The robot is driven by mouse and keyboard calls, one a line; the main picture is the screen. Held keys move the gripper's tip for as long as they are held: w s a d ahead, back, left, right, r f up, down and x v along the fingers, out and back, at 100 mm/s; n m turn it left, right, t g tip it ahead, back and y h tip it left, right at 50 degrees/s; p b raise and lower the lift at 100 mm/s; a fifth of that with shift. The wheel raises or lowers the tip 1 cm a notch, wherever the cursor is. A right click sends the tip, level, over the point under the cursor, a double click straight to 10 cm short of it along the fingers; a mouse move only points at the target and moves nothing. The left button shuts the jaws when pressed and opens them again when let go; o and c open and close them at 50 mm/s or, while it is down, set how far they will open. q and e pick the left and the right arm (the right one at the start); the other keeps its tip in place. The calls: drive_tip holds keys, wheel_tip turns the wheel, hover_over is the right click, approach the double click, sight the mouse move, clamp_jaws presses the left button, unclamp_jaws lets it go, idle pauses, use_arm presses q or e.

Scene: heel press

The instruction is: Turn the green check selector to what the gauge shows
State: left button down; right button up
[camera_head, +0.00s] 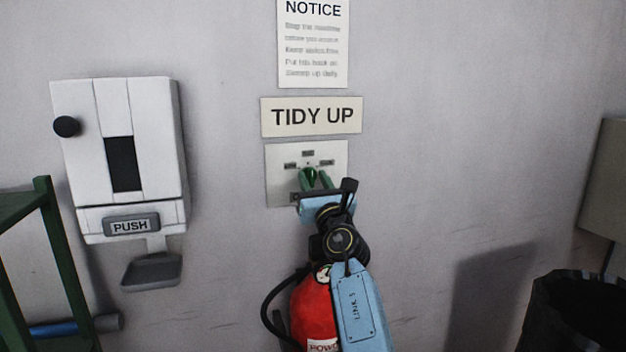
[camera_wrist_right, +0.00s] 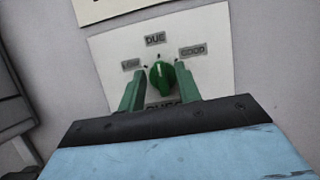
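The green check selector (camera_wrist_right: 162,76) is a round knob on a pale wall plate (camera_wrist_right: 215,45) with labels LOW, DUE and GOOD. Its raised bar stands near upright, toward DUE at the top. In the head view the selector (camera_head: 309,175) shows just beyond my right gripper (camera_head: 318,180). My right gripper's green fingers (camera_wrist_right: 160,85) are apart, one on each side of the knob, with a gap between them. The small gauge (camera_head: 323,272) on the red fire extinguisher (camera_head: 312,312) is partly covered by my arm; its reading is too small to tell. My left gripper is out of view.
TIDY UP (camera_head: 311,117) and NOTICE (camera_head: 313,45) signs hang above the plate. A dark bin (camera_head: 545,315) stands at right. The wall right of the plate is clear.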

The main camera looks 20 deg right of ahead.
drive_tip(key=shift+w+r, duration=0.3)
drive_tip(key=shift+w, duration=0.35)
clamp_jaws()
